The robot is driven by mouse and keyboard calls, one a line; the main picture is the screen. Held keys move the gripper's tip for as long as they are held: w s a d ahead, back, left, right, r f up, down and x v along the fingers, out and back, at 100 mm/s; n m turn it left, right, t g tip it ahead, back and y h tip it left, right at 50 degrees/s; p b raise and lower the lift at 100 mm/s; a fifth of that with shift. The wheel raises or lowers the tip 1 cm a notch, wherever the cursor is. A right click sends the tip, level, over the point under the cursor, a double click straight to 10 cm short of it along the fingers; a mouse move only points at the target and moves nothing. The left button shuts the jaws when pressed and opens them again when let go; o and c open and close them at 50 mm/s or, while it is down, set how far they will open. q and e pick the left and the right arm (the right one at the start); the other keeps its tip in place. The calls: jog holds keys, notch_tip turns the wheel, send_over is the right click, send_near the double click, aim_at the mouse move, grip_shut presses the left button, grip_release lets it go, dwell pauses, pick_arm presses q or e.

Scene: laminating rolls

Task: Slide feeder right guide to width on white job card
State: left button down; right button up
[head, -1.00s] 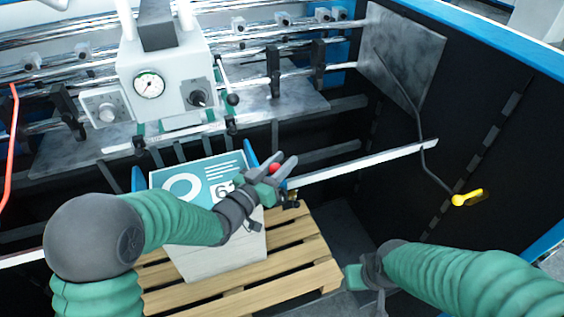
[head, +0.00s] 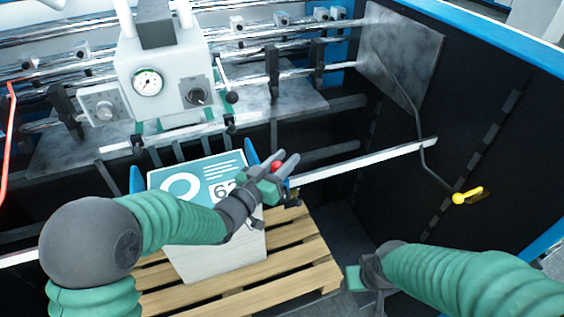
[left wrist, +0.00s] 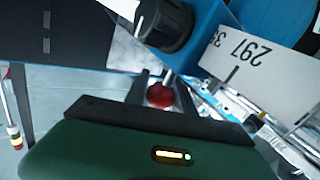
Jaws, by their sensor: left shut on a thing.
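My left gripper (head: 285,163) is shut on the red knob (head: 277,166) beside the paper stack's right edge. In the left wrist view the red knob (left wrist: 160,95) sits between the two dark fingers. A blue upright guide (head: 252,159) stands just left of the gripper, at the stack's back right. A white card (left wrist: 262,65) with black figures, upside down and partly cut off, seems to read 297; I cannot tell whether it is the job card. My right gripper (head: 366,279) is low at the right, its fingers mostly hidden.
A paper stack (head: 215,255) with a teal printed top stands on a wooden pallet (head: 310,265). A white rail (head: 365,162) runs right from the knob. A gauge box (head: 165,75) hangs above the stack. A bent rod with a yellow handle (head: 468,196) is at the right.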

pick_arm(q)
jog(key=c, duration=1.4)
grip_release()
jog(key=shift+f, duration=0.2)
jog(key=o, duration=0.3)
jog(key=shift+w+d, duration=0.15)
jog(key=shift+w, duration=0.05)
jog(key=shift+o, duration=0.2)
jog(key=shift+s, duration=0.1)
jog(key=shift+s+a, duration=0.25)
jog(key=b+v, duration=1.1)
jog(key=v, duration=0.5)
jog(key=shift+b, duration=0.3)
jog(key=shift+w+a+f, duration=0.1)
jog(key=shift+w, duration=0.05)
